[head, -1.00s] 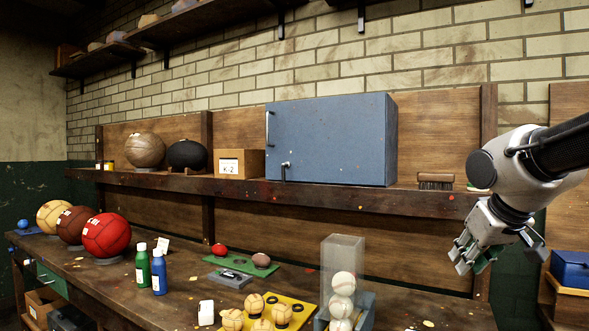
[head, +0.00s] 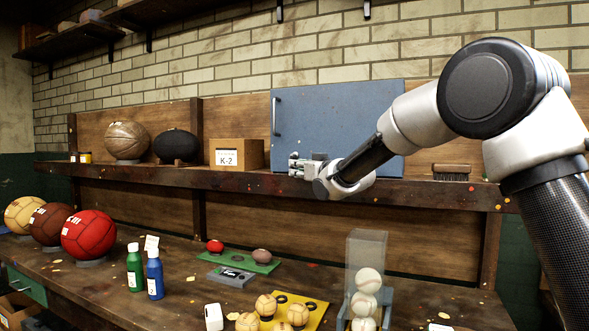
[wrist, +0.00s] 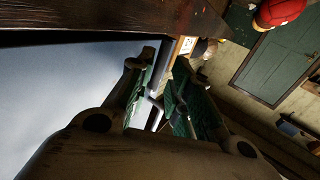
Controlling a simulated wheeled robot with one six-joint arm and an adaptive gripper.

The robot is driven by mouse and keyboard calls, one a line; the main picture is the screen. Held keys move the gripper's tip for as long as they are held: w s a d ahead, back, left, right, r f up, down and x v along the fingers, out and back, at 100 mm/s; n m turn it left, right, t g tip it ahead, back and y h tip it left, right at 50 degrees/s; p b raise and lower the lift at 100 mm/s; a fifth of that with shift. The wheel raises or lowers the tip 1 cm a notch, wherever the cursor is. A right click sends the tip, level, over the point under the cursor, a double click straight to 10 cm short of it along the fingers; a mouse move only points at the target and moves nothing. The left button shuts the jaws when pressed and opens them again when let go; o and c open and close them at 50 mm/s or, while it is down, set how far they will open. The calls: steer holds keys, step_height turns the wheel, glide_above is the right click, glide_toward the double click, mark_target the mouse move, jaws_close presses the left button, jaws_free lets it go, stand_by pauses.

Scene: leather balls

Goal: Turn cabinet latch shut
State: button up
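The blue-grey cabinet (head: 335,115) stands on the wall shelf with its door closed. Its vertical handle (head: 276,116) is at the door's left edge. My gripper (head: 298,164) is at the door's lower left corner and hides the latch in the head view. In the wrist view the door (wrist: 60,85) fills the left side. There my gripper's green-padded fingers (wrist: 162,85) are apart, with a pale metal bar, likely the latch (wrist: 154,108), showing between them. I cannot tell whether they touch it.
A K-2 box (head: 236,153), a black ball (head: 176,146) and a tan ball (head: 127,141) stand left on the shelf. A brush (head: 451,172) is at right. The bench below holds a red ball (head: 88,234), bottles (head: 154,272) and a clear ball tube (head: 366,270).

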steer(key=shift+x, duration=1.45)
jaws_close()
